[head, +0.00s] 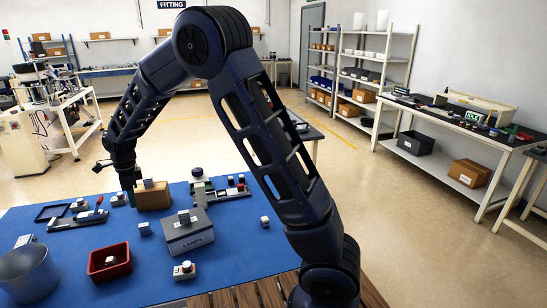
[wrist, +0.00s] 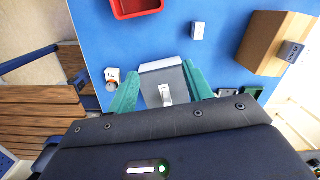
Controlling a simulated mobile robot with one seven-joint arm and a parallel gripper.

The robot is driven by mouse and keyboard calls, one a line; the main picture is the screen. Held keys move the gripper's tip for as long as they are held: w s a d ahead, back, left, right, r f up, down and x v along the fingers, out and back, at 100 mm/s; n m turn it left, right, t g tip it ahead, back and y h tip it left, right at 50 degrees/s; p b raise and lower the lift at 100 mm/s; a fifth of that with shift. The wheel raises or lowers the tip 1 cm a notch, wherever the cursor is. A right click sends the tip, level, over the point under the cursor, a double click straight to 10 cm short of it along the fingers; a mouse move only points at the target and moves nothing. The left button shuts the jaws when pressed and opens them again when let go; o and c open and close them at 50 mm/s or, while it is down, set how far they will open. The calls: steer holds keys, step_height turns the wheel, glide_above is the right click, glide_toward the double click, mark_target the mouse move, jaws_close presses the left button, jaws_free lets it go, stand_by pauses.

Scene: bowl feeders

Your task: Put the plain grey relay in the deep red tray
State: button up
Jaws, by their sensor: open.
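The deep red tray (head: 93,274) lies at the front of the blue table and holds a small pale block (head: 111,261). It also shows at the top of the wrist view (wrist: 137,14). Small grey relay-like blocks sit on the LAMPS box (head: 183,216), on the cardboard box (head: 148,183) and on the mat (head: 145,229). I cannot tell which is the plain grey one. My gripper (wrist: 162,82) is open, its green fingers apart. In the wrist view, the grey LAMPS box and a white-marked part show between them; contact is unclear.
The LAMPS box (head: 190,240) and the cardboard box (head: 153,198) stand up from the blue mat. A block with an orange knob (head: 184,270) is near the front edge. A grey bucket (head: 28,274) stands front left.

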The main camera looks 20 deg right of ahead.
steer(key=s+d+r+n+t, duration=0.15)
steer(key=d+r, duration=0.35)
steer(key=d, duration=0.5)
steer(key=d+r+n+y, duration=0.1)
steer(key=d+r+n, duration=0.2)
steer(key=d+r, duration=0.5)
steer(key=s+d+r+n, duration=0.1)
steer(key=d+r+n, duration=0.2)
steer(key=d, duration=0.9)
steer(key=s+d+r+n+t+h, duration=0.1)
steer(key=s+d+n+t, duration=0.2)
steer(key=s+d, duration=1.6)
steer(key=d+n, duration=0.1)
steer(key=n, duration=0.3)
steer(key=shift+s+d+r+n+h, duration=0.25)
steer(key=shift+s+r+n+h, duration=0.05)
steer(key=shift+s+n+h, duration=0.1)
